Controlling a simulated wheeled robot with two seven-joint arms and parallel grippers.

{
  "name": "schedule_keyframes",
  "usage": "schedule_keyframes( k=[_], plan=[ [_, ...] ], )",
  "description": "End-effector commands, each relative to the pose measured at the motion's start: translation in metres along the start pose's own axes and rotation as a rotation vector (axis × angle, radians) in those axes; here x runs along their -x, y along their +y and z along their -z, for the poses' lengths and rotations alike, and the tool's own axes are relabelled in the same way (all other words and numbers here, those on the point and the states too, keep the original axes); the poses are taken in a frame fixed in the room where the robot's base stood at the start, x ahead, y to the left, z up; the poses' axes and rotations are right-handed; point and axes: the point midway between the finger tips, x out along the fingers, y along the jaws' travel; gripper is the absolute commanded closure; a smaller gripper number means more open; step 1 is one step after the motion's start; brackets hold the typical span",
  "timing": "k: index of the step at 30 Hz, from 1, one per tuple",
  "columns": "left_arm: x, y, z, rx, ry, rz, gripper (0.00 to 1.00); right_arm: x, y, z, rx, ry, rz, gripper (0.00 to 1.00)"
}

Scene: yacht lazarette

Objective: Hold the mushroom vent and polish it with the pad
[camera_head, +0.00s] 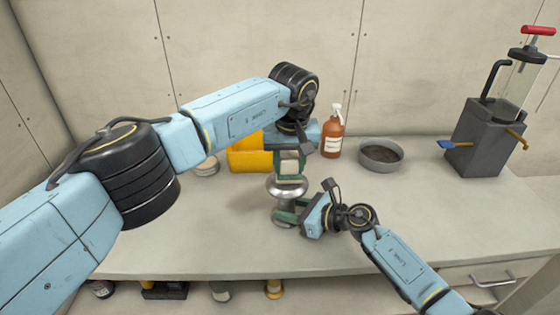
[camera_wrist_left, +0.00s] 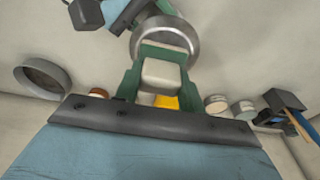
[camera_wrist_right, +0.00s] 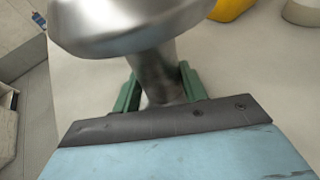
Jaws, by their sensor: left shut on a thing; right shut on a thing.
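The mushroom vent (camera_head: 288,187) is a shiny metal piece with a wide round cap above a narrower stem, upright over the middle of the counter. My right gripper (camera_head: 288,211) is shut on its stem, below the cap; the right wrist view shows the stem (camera_wrist_right: 155,76) between the green fingers. My left gripper (camera_head: 290,160) is shut on the pad (camera_head: 290,168), a pale cream block, directly above the cap. In the left wrist view the pad (camera_wrist_left: 162,76) is between the green fingers, with the vent's cap (camera_wrist_left: 178,35) beyond. I cannot tell whether pad and cap touch.
Behind my grippers stand a yellow container (camera_head: 247,156), a pale round tin (camera_head: 207,167), an orange-brown spray bottle (camera_head: 332,137) and a grey bowl (camera_head: 380,155). A grey pump unit (camera_head: 484,137) is at the right. The counter's front left (camera_head: 200,232) is clear.

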Motion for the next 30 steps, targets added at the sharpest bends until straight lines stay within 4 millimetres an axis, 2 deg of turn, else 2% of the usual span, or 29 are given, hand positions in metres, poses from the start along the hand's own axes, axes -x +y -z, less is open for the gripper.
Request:
schedule_keyframes(
  k=[10, 30],
  plan=[
    [-0.001, 0.028, -0.002, -0.002, -0.001, -0.002, 0.82, -0.001, 0.001, -0.001, 0.0, -0.001, -0.001, 0.76],
    [-0.001, -0.032, 0.0, 0.0, -0.002, 0.001, 0.82, 0.0, 0.0, 0.0, 0.0, -0.001, 0.0, 0.76]
  ],
)
